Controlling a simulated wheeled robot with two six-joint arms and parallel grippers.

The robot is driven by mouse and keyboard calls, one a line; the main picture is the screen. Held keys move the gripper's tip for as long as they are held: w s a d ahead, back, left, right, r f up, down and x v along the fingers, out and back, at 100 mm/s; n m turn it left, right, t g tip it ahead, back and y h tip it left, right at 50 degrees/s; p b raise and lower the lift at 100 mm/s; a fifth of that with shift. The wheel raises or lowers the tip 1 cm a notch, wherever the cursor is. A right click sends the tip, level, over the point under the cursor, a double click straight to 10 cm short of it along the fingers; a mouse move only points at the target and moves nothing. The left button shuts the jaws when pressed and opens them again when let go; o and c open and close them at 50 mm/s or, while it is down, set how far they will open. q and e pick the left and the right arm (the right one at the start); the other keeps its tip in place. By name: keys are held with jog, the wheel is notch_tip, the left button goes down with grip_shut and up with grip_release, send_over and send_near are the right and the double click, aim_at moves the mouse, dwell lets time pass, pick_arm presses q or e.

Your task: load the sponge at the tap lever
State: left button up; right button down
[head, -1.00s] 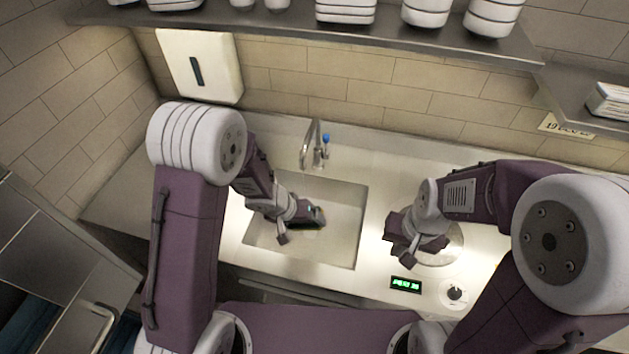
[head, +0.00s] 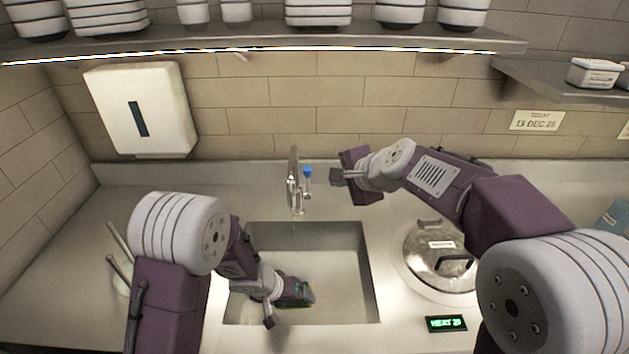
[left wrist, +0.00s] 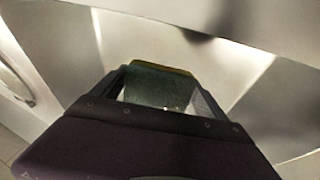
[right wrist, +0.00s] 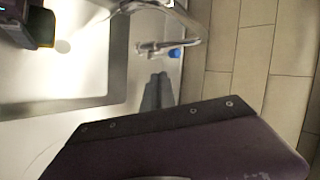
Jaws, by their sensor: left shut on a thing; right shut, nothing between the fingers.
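The sponge (head: 308,297), green with a yellowish edge, is low in the sink basin (head: 345,262). My left gripper (head: 297,293) is shut on it. The left wrist view shows the sponge (left wrist: 160,86) between the fingers. The tap (head: 293,182) stands behind the sink, with its spout over the basin and a blue-topped lever (head: 307,173) on its right. My right gripper (head: 340,178) is shut and empty, just right of the lever. In the right wrist view its fingertips (right wrist: 157,92) are near the blue lever top (right wrist: 176,53), apparently with a gap. Whether water runs is unclear.
A lidded pot (head: 440,257) sits right of the sink, with a green-lit display (head: 446,323) in front. A dispenser (head: 142,108) hangs on the back wall. A shelf (head: 270,44) with stacked dishes runs above. The counter between tap and dispenser is clear.

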aim_at(309, 174)
pick_arm(q)
jog(key=shift+f, duration=0.15)
notch_tip(309, 174, up, 3)
jog(key=shift+f+p, duration=0.1)
jog(key=shift+p, duration=1.1)
pick_arm(e)
jog(key=x, duration=0.4)
jog(key=w+r+x, duration=0.1)
jog(key=x, duration=0.3)
jog(key=a+r+x, duration=0.1)
jog(key=x, duration=0.3)
jog(key=shift+w, duration=0.25)
jog(key=shift+w+a, duration=0.1)
jog(key=shift+w, duration=0.2)
jog(key=shift+f, duration=0.1)
